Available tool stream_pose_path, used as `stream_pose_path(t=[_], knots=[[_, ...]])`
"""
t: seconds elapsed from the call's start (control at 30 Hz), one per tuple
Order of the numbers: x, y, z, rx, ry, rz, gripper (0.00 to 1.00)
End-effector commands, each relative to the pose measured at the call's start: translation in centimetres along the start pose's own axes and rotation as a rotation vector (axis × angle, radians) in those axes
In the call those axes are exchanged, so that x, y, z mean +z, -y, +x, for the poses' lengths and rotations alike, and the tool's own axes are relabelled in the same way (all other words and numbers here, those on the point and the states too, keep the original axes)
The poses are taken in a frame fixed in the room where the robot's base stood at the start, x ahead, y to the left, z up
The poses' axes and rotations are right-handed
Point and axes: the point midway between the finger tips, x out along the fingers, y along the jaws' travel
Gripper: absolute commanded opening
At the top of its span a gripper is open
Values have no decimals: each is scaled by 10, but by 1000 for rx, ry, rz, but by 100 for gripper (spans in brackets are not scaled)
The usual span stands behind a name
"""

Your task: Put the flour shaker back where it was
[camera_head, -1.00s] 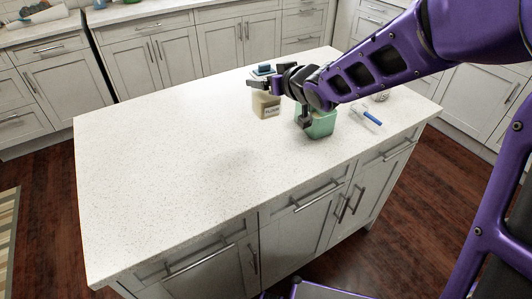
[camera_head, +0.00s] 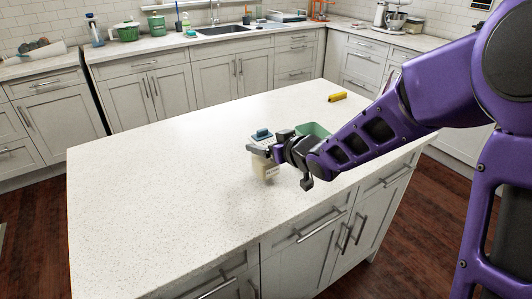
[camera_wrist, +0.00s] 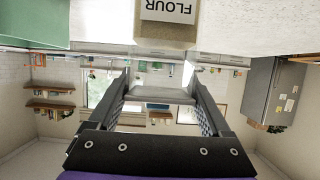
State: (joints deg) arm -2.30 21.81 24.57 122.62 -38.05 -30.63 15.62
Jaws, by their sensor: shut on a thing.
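The flour shaker (camera_head: 266,168) has a tan body with a FLOUR label, and a pale grey upper part with a blue piece shows above it. It is in the middle of the island in the head view. My gripper (camera_head: 263,151) is shut on it at its upper part, from the right. The wrist view is upside down; the labelled body (camera_wrist: 167,30) shows at its top edge, and a grey piece sits between my fingers (camera_wrist: 160,90). I cannot tell whether the shaker's base touches the counter.
A green container (camera_head: 312,129) stands just behind my wrist, partly hidden, and shows in the wrist view (camera_wrist: 30,25). A yellow item (camera_head: 338,97) lies at the island's far right. The white counter (camera_head: 150,190) is clear to the left and front.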

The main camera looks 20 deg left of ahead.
Motion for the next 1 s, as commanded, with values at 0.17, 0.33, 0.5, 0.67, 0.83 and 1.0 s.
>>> stream_pose_path(t=[0.17, 0.33, 0.5, 0.67, 0.83, 1.0], knots=[[15, 0, 6, 1, -1, 0, 7], [14, 0, 6, 1, -1, -1, 7], [18, 0, 8, 1, 0, 0, 86], [18, 0, 7, 1, 1, 0, 100], [17, 0, 7, 1, 1, 0, 100], [12, -1, -8, 3, -1, -1, 100]])
